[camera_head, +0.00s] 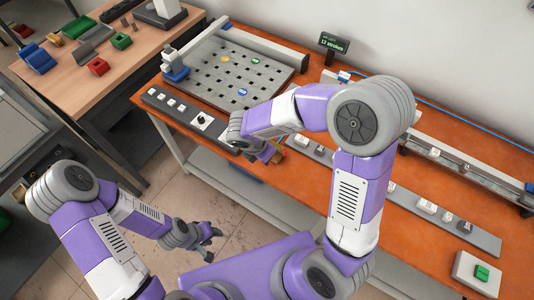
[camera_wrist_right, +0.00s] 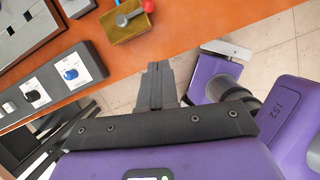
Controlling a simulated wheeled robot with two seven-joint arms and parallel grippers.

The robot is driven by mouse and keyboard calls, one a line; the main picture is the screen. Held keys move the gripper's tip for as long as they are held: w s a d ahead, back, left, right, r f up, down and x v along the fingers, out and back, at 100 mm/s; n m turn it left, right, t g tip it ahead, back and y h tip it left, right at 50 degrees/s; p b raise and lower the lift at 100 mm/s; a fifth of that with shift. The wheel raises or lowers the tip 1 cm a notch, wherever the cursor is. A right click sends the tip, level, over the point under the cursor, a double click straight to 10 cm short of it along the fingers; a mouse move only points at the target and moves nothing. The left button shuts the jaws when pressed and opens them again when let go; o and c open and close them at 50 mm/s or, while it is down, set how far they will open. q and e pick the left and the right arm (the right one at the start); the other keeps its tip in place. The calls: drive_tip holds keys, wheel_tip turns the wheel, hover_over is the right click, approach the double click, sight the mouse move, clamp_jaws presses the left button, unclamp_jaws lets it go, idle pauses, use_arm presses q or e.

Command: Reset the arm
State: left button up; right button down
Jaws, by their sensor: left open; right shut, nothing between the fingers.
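My left arm is purple and grey and bends at the lower left of the head view. Its gripper (camera_head: 208,234) is open and empty, low over the tiled floor, in front of the orange bench. My right arm reaches across the middle of the head view. Its gripper (camera_head: 272,156) is at the bench's front edge, partly hidden by its own wrist. In the right wrist view the right fingers (camera_wrist_right: 158,70) are shut together with nothing between them. They point at the bench edge, just short of a brass box (camera_wrist_right: 128,24) with a lever and red knob, apart from it.
The orange bench (camera_head: 302,185) carries a perforated plate (camera_head: 230,85), a control strip with a black knob (camera_head: 201,119), a small display (camera_head: 334,43) and a green button box (camera_head: 480,272). A wooden table (camera_head: 130,62) with coloured parts stands at upper left. Floor between is clear.

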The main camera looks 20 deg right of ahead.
idle(0.4)
drive_tip(key=s+a+f+m+y, duration=0.1)
drive_tip(key=s+f+m, duration=0.3)
drive_tip(key=f+m, duration=0.4)
drive_tip(key=s+a+f+m+y+b, duration=0.1)
drive_tip(key=s+f+m+y, duration=0.3)
drive_tip(key=f+m, duration=0.4)
drive_tip(key=s+a+f+m+g+y+b, duration=0.1)
drive_tip(key=s+f+m, duration=0.3)
drive_tip(key=f+m, duration=0.4)
drive_tip(key=shift+s+a+f+m+y, duration=0.2)
drive_tip(key=shift+s+a+m+y, duration=0.05)
drive_tip(key=shift+a+m+y, duration=0.6)
drive_tip(key=shift+d, duration=0.1)
